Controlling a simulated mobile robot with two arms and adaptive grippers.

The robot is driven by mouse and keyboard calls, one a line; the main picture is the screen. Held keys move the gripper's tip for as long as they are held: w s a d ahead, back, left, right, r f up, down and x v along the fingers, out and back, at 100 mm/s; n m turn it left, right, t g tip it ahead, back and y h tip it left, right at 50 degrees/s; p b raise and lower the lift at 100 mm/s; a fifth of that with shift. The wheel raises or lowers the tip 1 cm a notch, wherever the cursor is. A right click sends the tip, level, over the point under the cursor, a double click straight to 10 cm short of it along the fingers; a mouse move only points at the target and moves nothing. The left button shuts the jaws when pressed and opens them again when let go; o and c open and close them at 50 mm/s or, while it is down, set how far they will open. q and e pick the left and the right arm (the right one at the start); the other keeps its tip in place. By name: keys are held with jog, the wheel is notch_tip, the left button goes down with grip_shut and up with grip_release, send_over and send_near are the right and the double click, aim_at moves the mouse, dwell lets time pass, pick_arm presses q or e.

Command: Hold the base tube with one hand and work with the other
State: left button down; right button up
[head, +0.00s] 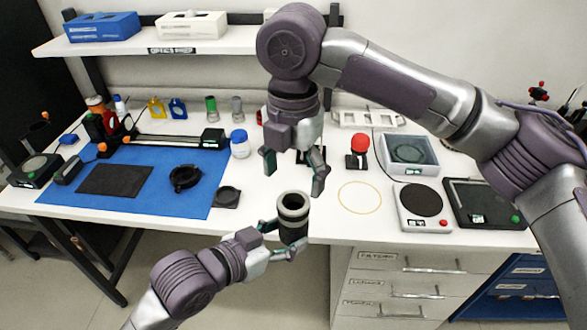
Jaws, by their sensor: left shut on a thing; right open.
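My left gripper (280,240) is shut on the lower part of the tube, with fingers on either side. My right gripper (295,178) is above and behind the tube, pointing down, with its fingers apart and nothing between them. The tube's lower end is partly hidden by my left gripper, and I cannot tell whether it touches the bench.
A blue mat (75,200) on the left holds a black ring (185,177) and a dark square pad (115,180). A small black piece (227,196) lies left of the tube. A yellow ring (360,198), a red-topped device (358,150) and a round-plate scale (425,208) are on the right.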

aim_at(293, 201)
jog(key=n, duration=0.4)
jog(key=shift+r, duration=0.15)
jog(key=n, duration=0.6)
jog(key=shift+r, duration=0.1)
jog(key=shift+f, duration=4)
